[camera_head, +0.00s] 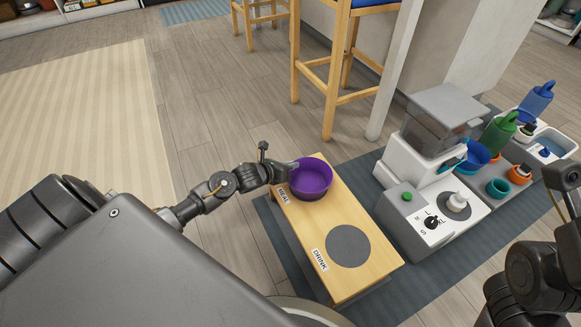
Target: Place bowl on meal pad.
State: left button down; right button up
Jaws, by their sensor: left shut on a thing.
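A purple bowl (311,182) is upright over the MEAL end of a small wooden feeding table. My left gripper (292,171) comes in from the left and is shut on the bowl's left rim. The bowl covers the place where the meal pad would be, so I cannot tell whether its base touches the pad. The MEAL label (283,195) shows at the table's left edge beside the bowl. My right arm shows at the right edge, but its gripper jaws are not visible.
The wooden table (310,220) also has a bare grey drink pad (348,246) by the DRINK label (320,260). A white and grey dispenser (432,160) stands to the right.

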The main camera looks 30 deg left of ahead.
pick_arm(q)
jog(key=shift+f, duration=0.15)
jog(key=c, duration=1.6)
grip_release()
